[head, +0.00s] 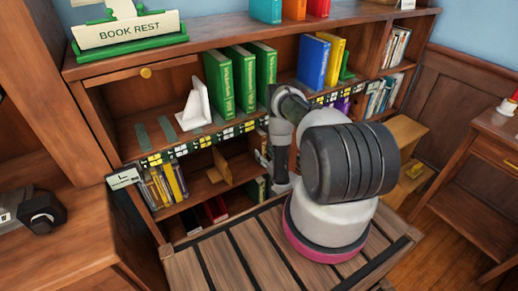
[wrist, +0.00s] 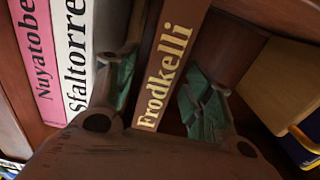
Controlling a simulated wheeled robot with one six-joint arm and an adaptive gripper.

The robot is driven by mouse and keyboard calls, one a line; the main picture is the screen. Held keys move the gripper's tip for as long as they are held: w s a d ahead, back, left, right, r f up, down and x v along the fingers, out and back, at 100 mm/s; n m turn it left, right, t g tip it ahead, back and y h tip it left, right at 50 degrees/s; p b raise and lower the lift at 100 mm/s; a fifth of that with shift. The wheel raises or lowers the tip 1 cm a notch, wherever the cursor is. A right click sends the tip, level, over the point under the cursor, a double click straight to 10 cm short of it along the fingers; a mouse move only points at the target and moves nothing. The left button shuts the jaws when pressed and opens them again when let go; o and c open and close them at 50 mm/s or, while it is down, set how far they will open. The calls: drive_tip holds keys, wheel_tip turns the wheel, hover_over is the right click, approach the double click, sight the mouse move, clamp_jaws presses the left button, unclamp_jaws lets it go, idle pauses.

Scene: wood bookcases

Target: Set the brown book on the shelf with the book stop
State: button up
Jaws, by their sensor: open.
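The brown book (wrist: 165,65), lettered "Frodkelli", stands spine toward me in the wrist view. My gripper (wrist: 158,90) is open, with one green-padded finger on each side of its spine. I cannot tell whether either finger touches it. In the head view my arm hides the gripper, and I cannot make out the brown book. A white book stop (head: 195,107) stands on the upper shelf (head: 132,129), left of several green books (head: 243,80). A green bookend-like piece (head: 347,67) stands right of a yellow book.
White (wrist: 77,50) and pink (wrist: 38,60) books stand left of the gripper in the wrist view; a tan block (wrist: 280,85) is at right. A "BOOK REST" sign (head: 128,29) tops the bookcase. A slatted table (head: 220,258) lies in front. The upper shelf's left is clear.

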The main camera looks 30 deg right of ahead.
drive_tip(key=s, duration=0.5)
idle(0.4)
